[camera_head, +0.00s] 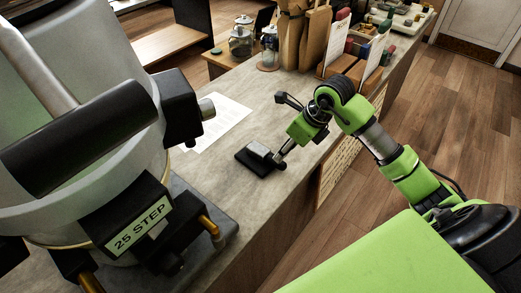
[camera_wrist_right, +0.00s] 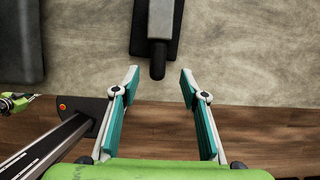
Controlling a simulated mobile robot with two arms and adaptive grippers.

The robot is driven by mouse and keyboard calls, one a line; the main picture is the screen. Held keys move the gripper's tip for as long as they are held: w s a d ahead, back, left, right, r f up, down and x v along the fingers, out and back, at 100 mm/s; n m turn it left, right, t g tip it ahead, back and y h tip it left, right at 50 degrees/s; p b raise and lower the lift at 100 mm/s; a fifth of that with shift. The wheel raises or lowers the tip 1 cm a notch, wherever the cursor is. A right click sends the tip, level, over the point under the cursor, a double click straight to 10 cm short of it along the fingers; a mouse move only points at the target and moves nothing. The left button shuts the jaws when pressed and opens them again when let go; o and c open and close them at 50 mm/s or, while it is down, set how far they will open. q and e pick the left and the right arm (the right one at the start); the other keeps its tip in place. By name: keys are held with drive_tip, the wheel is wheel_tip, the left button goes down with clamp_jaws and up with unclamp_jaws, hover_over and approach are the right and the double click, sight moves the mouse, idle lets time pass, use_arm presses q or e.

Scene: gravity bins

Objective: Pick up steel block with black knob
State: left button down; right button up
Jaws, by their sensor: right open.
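The steel block (camera_head: 257,149) sits on a black base (camera_head: 247,162) on the grey counter. In the right wrist view, the block (camera_wrist_right: 160,20) is at the top centre, cut off by the frame edge. Its black knob (camera_wrist_right: 157,66) points down toward my right gripper (camera_wrist_right: 160,80). The gripper's two teal-lined fingers are apart with nothing between them; the knob's end lies just ahead of the gap, roughly centred. In the head view my right gripper (camera_head: 280,163) is beside the block, on its right, and partly hides the knob.
A white paper sheet (camera_head: 218,122) lies behind the block. Paper bags (camera_head: 305,38), glass jars (camera_head: 240,42) and a rack of cards (camera_head: 345,50) stand farther back. The counter's front edge is close to the block.

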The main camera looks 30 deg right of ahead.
sight(267, 157)
drive_tip(key=shift+w+a+f, duration=0.1)
drive_tip(key=shift+w+f, duration=0.2)
drive_tip(key=shift+f, duration=0.25)
drive_tip(key=shift+w+f, duration=0.15)
drive_tip(key=shift+f, duration=0.1)
drive_tip(key=shift+w+a+f+p, duration=0.15)
drive_tip(key=shift+a+f+p, duration=0.1)
drive_tip(key=shift+f+p, duration=0.3)
drive_tip(key=shift+w+a+f+p, duration=0.1)
drive_tip(key=shift+a+f+p, duration=0.1)
drive_tip(key=shift+f+p, duration=0.35)
drive_tip(key=shift+p+x, duration=0.35)
drive_tip(key=shift+x, duration=0.8)
drive_tip(key=shift+w+f, duration=0.15)
drive_tip(key=shift+f, duration=0.1)
use_arm(q)
drive_tip(key=w+r, duration=0.2)
drive_tip(key=r, duration=0.1)
drive_tip(key=shift+r, duration=0.15)
use_arm(e)
drive_tip(key=shift+f, duration=0.1)
use_arm(q)
drive_tip(key=shift+s, duration=0.3)
use_arm(e)
clamp_jaws()
